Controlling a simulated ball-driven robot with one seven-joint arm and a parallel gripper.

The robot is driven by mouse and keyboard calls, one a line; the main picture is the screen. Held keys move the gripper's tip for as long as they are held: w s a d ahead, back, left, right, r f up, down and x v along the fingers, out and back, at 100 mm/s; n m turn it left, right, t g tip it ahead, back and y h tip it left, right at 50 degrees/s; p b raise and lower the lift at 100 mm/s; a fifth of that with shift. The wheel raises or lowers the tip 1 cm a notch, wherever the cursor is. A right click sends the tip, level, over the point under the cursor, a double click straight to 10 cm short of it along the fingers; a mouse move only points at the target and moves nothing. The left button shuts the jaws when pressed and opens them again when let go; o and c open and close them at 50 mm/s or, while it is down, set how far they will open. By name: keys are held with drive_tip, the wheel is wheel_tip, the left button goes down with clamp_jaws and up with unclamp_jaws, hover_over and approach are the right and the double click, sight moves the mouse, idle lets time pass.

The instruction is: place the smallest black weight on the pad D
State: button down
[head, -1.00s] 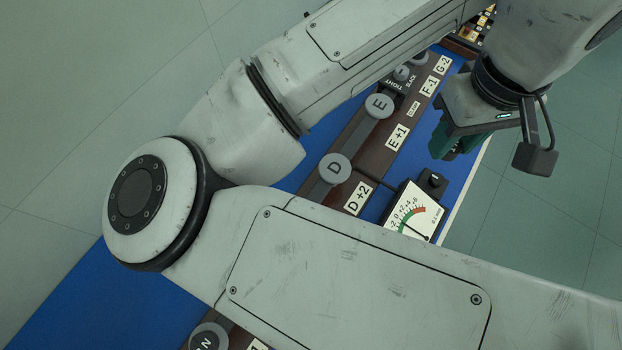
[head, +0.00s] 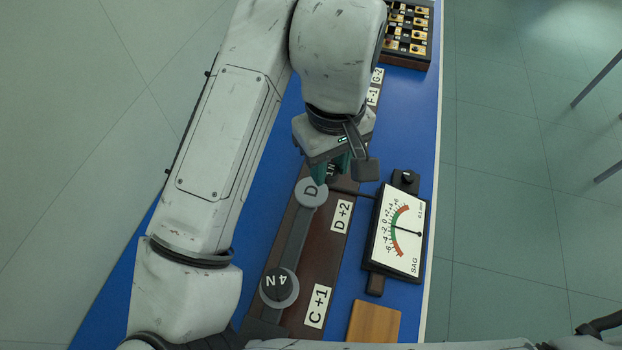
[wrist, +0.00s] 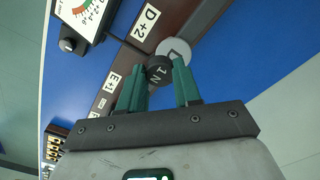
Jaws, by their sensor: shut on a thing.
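The small black weight marked 1N (wrist: 158,73) is between the teal fingers of my gripper (wrist: 155,84). In the head view, its dark edge (head: 332,171) shows under my gripper (head: 326,170), mostly hidden by the fingers. Pad D (head: 311,192) is a round light grey disc beside the D +2 label. In the wrist view, pad D (wrist: 174,50) is just beyond the weight, partly covered by it. The weight is beside the pad's letter, near its edge; I cannot tell whether they touch. A larger black 4N weight (head: 279,285) sits on a pad beside the C +1 label.
The sag meter (head: 397,235) stands right of the dark wooden strip (head: 317,265), its needle in view. A wooden block (head: 374,322) lies at the front. A box of brass pieces (head: 408,38) is at the far end.

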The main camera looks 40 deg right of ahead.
sight(311, 191)
drive_tip(key=f, duration=0.1)
drive_tip(key=w+a+f, duration=0.1)
drive_tip(key=w+f, duration=0.1)
drive_tip(key=shift+w+a+f, duration=0.2)
drive_tip(key=shift+a, duration=0.05)
drive_tip(key=shift+w+f, duration=0.1)
drive_tip(key=shift+f, duration=1.45)
drive_tip(key=shift+f, duration=0.15)
drive_tip(key=c, duration=0.8)
unclamp_jaws()
wheel_tip(311, 191, up, 12)
drive_tip(key=shift+r, duration=0.15)
